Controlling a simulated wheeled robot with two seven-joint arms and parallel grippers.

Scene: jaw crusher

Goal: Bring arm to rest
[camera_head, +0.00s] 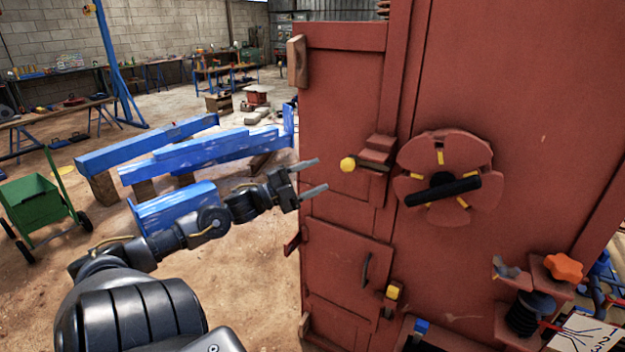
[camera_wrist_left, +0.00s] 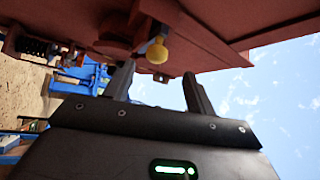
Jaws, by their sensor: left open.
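My left arm comes in from the lower left in the head view. My left gripper (camera_head: 312,178) is open and empty, with its two fingers pointing right toward the red crusher cabinet (camera_head: 345,100). A yellow knob (camera_head: 348,164) on a red latch block (camera_head: 376,152) lies to the right of the fingertips, apart from them. In the left wrist view the yellow knob (camera_wrist_left: 157,52) shows beyond and between the two open fingers (camera_wrist_left: 158,85). My right gripper is not in view.
The red cabinet front carries a round handwheel (camera_head: 445,178), a lower door (camera_head: 345,265) with a handle, and an orange knob (camera_head: 564,267). Blue beams (camera_head: 190,155) lie behind my left arm. A green cart (camera_head: 35,205) stands at the left. Sandy floor lies open between.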

